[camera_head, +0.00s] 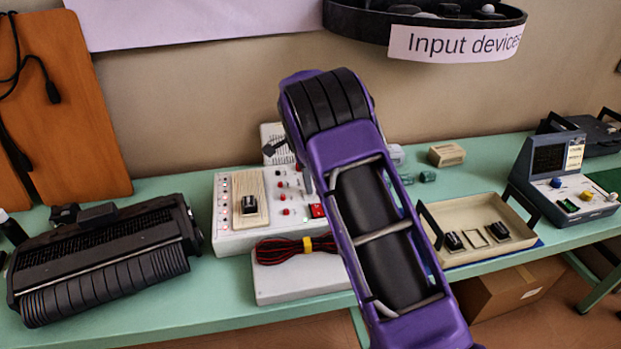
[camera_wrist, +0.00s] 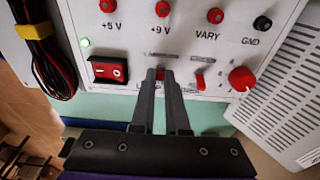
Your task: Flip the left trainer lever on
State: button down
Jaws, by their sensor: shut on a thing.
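The trainer (camera_head: 232,240) is a pale box with a sloped panel on the green table. In the wrist view its panel (camera_wrist: 135,40) shows red sockets, a lit green lamp and a red rocker switch (camera_wrist: 108,70). My gripper (camera_wrist: 166,74) is at the panel's lower part, right of the rocker, its two dark fingers close together. It is shut on the left lever, which the fingers almost wholly hide; its position cannot be told. A second red lever (camera_wrist: 200,80) stands just right of the fingers, apart from them. My gripper (camera_head: 307,182) is partly hidden by my purple arm in the head view.
A red knob (camera_wrist: 242,78) and a white vented case (camera_wrist: 290,90) are to the right. A red-black cable bundle (camera_head: 285,249) lies on a pale box before the trainer. A typewriter-like black machine (camera_head: 100,255) stands left, a cream tray (camera_head: 475,205) right.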

jog(key=shift+a+h, duration=0.2)
jog(key=shift+h, duration=0.4)
jog(key=c, duration=0.9)
grip_release()
jog(key=v, duration=0.5)
jog(key=p+v, duration=0.1)
jog(key=v, duration=1.1)
jog(key=shift+s+a+r, duration=0.15)
jog(key=shift+s+a, duration=0.1)
jog(key=shift+s, duration=0.1)
